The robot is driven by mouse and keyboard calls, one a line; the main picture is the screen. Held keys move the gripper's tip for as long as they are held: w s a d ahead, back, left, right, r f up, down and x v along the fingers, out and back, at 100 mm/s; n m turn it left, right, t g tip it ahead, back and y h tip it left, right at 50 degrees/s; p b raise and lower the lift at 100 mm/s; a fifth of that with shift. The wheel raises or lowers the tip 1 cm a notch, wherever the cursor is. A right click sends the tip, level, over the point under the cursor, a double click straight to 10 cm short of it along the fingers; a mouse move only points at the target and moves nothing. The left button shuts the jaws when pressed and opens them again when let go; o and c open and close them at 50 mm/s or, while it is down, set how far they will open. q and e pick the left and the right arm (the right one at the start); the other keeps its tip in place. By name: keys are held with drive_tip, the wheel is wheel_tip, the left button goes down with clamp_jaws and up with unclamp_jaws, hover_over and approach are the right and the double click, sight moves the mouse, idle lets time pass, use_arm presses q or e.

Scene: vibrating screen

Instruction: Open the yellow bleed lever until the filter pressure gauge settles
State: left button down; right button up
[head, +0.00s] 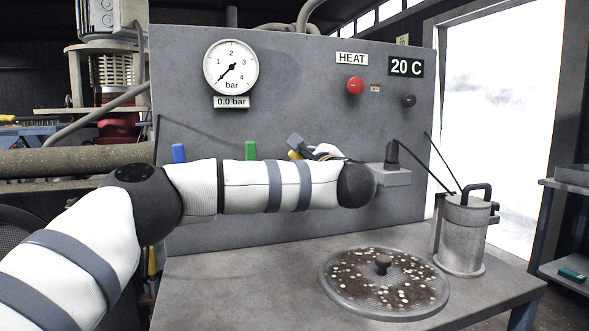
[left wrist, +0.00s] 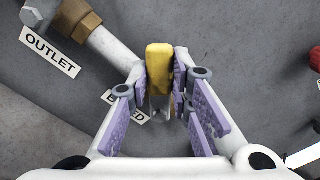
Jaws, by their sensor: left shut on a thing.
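The yellow bleed lever (left wrist: 160,62) stands between the purple finger pads of my left gripper (left wrist: 167,92) in the left wrist view. The gripper is shut on it. In the head view only a small yellow part of the lever (head: 295,155) shows behind my forearm, next to a bit of my left gripper (head: 318,150). A partly covered label ending in "ED" (left wrist: 135,113) lies beneath the fingers. The round pressure gauge (head: 231,67) has its needle at the 0 mark, and the plate (head: 231,102) under it reads 0.0 bar. My right gripper is not in view.
A blue handle (head: 178,152) and a green handle (head: 250,150) stick up behind my left arm. A red button (head: 355,86) is on the grey panel. A round mesh screen (head: 345,284) and a metal canister (head: 461,238) stand on the bench.

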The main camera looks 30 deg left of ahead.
use_arm(q)
drive_tip(key=shift+w+d+r+m+p, duration=0.35)
drive_tip(key=shift+w+m, duration=0.1)
drive_tip(key=shift+m, duration=1.05)
drive_tip(key=shift+w+d+r+m+p, duration=0.2)
drive_tip(key=shift+w+d+m, duration=0.15)
drive_tip(key=shift+m, duration=1.15)
drive_tip(key=shift+w+d+r+m+p, duration=0.3)
drive_tip(key=shift+w+m, duration=0.2)
drive_tip(key=shift+m, duration=1)
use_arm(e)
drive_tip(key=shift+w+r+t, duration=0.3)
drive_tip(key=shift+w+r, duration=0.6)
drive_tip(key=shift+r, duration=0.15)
use_arm(q)
drive_tip(key=c, duration=1.4)
unclamp_jaws()
drive_tip(key=shift+f, duration=0.1)
drive_tip(key=shift+c, duration=0.2)
